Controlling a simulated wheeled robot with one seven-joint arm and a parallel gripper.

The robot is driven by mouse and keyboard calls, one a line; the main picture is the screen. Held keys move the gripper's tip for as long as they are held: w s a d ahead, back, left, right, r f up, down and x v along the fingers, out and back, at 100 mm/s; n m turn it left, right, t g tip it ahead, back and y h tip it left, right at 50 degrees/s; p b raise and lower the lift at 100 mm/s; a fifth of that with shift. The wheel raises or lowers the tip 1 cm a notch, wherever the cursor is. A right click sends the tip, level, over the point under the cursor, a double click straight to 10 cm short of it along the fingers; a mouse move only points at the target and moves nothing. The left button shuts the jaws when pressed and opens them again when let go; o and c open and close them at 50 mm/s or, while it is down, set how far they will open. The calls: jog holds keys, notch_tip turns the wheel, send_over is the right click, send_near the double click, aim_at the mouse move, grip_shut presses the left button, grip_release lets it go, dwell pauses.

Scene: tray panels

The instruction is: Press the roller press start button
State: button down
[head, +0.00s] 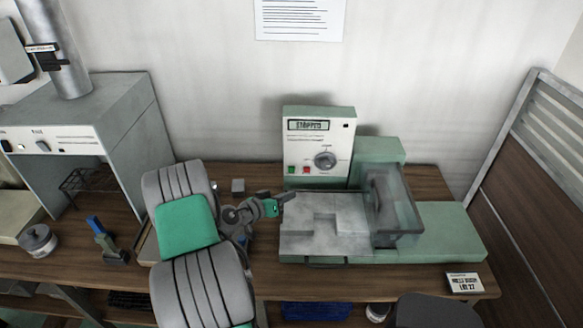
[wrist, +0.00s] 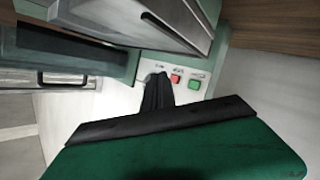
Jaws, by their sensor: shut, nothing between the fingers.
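The roller press (head: 440,230) stands on the bench, with an upright white control panel (head: 300,146). Its display (head: 308,125) appears to read STOPPED. A green button (head: 291,170) and a red button (head: 306,170) sit low on the panel, left of a round dial (head: 325,159). My gripper (head: 290,196) is shut and empty, just below and in front of the panel's lower left. In the wrist view, my fingers (wrist: 157,80) point at the panel, left of the red button (wrist: 176,78) and the green button (wrist: 194,84). Touch cannot be told.
A clear guard (head: 400,205) covers the roller area right of the flat grey bed (head: 318,218). A grey fume hood (head: 110,110) stands at the left. A small sign (head: 464,283) lies at the front right. A slatted partition (head: 530,170) bounds the right side.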

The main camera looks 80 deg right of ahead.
aim_at(291, 169)
jog(key=shift+w, duration=0.1)
jog(key=d+b, duration=0.1)
jog(key=d, duration=0.1)
jog(key=w+d+b, duration=0.1)
jog(key=d, duration=0.2)
jog(key=d+b, duration=0.1)
jog(key=d, duration=0.1)
jog(key=shift+w+d+f, duration=0.3)
jog(key=shift+w, duration=0.05)
jog(key=shift+w+d+r+b, duration=0.1)
jog(key=shift+d+r+b, duration=0.25)
jog(key=shift+d, duration=0.1)
jog(key=shift+d+f+b, duration=0.15)
jog(key=shift+f+b, duration=0.05)
jog(key=shift+b, duration=0.1)
dwell(1.3)
jog(key=shift+w+d+b, duration=0.1)
jog(key=shift+d+b, duration=0.15)
jog(key=shift+b, duration=0.15)
jog(key=shift+r, duration=0.15)
